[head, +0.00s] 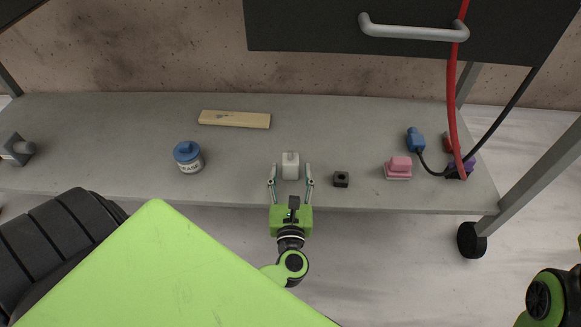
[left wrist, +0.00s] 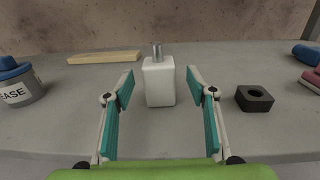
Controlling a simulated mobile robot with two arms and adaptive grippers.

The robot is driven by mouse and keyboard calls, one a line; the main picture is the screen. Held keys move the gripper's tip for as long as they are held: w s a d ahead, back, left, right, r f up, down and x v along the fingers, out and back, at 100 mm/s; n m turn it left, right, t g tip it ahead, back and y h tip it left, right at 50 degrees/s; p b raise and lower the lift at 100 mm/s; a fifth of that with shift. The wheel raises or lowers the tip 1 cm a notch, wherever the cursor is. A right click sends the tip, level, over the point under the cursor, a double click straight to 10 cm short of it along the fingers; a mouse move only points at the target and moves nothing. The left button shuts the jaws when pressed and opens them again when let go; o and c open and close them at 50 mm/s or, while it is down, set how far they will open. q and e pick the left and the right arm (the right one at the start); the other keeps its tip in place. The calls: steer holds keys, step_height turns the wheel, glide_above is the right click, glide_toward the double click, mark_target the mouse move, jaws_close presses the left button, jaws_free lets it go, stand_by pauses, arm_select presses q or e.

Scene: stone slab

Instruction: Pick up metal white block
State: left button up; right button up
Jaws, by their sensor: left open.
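The white block (head: 290,165) with a small metal stub on top stands upright on the grey slab, near its front edge. In the left wrist view the white block (left wrist: 159,82) is straight ahead, just beyond and between the fingertips. My left gripper (head: 291,175) is open and empty, its two fingers pointing at the block from the front. In the left wrist view the open left gripper (left wrist: 160,88) has one teal-padded finger to each side, with a gap between each finger and the block. My right gripper is not visible.
A black square block (head: 341,179) lies close to the right finger. A blue-lidded grease jar (head: 188,157) stands left; a wooden bar (head: 234,119) lies behind. A pink block (head: 398,167), blue connector (head: 415,139) and red cable (head: 452,110) are right. A drawer handle (head: 413,30) overhangs behind.

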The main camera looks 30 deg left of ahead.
mark_target(290, 169)
arm_select(q)
steer(key=b+x, duration=0.1)
steer(key=x, duration=0.3)
steer(key=shift+a+f, duration=0.1)
steer(key=c, duration=1.3)
